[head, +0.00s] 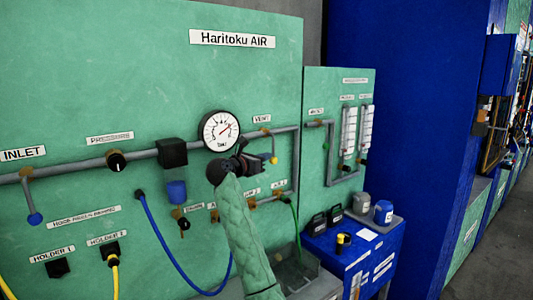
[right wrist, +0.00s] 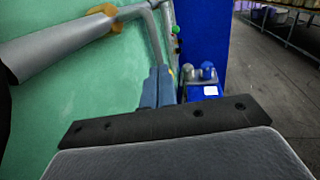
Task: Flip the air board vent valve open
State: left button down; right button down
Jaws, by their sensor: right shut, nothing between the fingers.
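The vent valve (head: 266,132) is a brown fitting on the grey pipe under the VENT label (head: 262,119). Its thin lever hangs down to a small blue tip (head: 274,160). My right gripper (head: 258,160) is in front of the board, just below the pipe and close to the left of the lever in the picture. Its fingers (right wrist: 160,85) are together with nothing between them. Whether they touch the lever cannot be told. A brown fitting (right wrist: 98,12) on the pipe shows in the right wrist view. My left gripper is not in view.
A round gauge (head: 220,130) sits on the pipe left of the valve, with a black block (head: 172,152) beyond it. A blue hose (head: 163,234) hangs below. A blue cart (head: 354,249) with jars and dark items stands at the right. A blue wall (head: 410,110) is behind it.

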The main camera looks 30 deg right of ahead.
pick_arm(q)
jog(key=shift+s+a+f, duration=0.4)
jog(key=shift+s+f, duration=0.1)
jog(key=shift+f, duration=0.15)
pick_arm(e)
jog(key=shift+w+d, duration=0.15)
jog(key=shift+d, duration=0.5)
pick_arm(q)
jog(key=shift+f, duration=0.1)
